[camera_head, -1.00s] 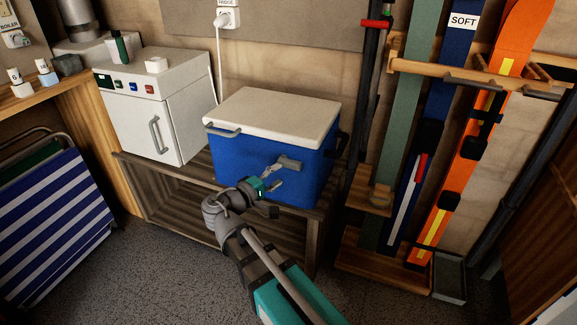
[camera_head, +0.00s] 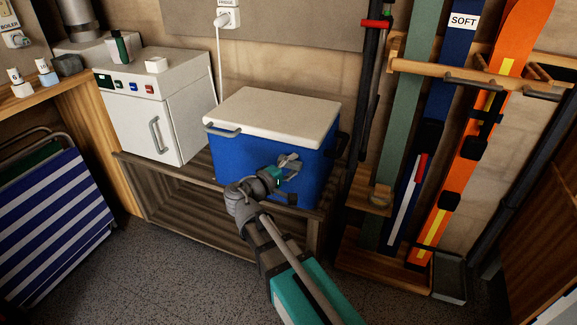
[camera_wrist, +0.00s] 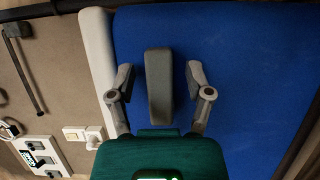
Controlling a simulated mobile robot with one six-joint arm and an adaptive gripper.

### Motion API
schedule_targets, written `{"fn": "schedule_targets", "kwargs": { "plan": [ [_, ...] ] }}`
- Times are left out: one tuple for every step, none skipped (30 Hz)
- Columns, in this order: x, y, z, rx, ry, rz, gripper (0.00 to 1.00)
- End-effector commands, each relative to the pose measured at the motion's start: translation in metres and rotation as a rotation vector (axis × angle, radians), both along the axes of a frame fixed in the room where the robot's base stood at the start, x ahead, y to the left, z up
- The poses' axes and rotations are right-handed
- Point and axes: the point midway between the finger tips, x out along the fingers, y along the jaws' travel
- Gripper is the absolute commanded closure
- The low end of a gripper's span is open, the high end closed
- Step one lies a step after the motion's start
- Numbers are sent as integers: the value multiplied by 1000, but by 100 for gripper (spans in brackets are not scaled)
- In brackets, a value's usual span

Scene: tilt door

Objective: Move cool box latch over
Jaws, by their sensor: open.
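The cool box stands on a wooden bench, with a blue body (camera_head: 232,158) and a closed white lid (camera_head: 275,115). Its grey latch (camera_wrist: 159,87) is a bar on the blue front; in the wrist view it lies between my two fingers, with a gap on each side. My gripper (camera_wrist: 160,88) is open around the latch, and I see no contact. In the head view, my gripper (camera_head: 287,172) is at the front face of the box and hides most of the latch. The blue body also fills much of the wrist view (camera_wrist: 255,70).
A small white fridge (camera_head: 155,100) stands left of the cool box on the bench (camera_head: 180,190). Skis (camera_head: 465,150) stand in a wooden rack at the right. A striped folding chair (camera_head: 50,225) is at the left. The floor in front is clear.

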Motion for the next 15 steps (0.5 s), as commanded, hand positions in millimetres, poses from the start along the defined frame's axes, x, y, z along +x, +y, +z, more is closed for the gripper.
{"fn": "schedule_targets", "kwargs": {
  "plan": [
    [0, 0, 0, 0, 0, 0, 40],
    [0, 0, 0, 0, 0, 0, 45],
    [0, 0, 0, 0, 0, 0, 53],
    [0, 0, 0, 0, 0, 0, 58],
    [0, 0, 0, 0, 0, 0, 64],
    [0, 0, 0, 0, 0, 0, 71],
    [0, 0, 0, 0, 0, 0, 77],
    [0, 0, 0, 0, 0, 0, 83],
    [0, 0, 0, 0, 0, 0, 90],
    [0, 0, 0, 0, 0, 0, 96],
    [0, 0, 0, 0, 0, 0, 100],
    [0, 0, 0, 0, 0, 0, 100],
    [0, 0, 0, 0, 0, 0, 100],
    [5, 22, 0, 0, 0, 4, 100],
    [1, 10, 0, 0, 0, 1, 100]
  ]
}}
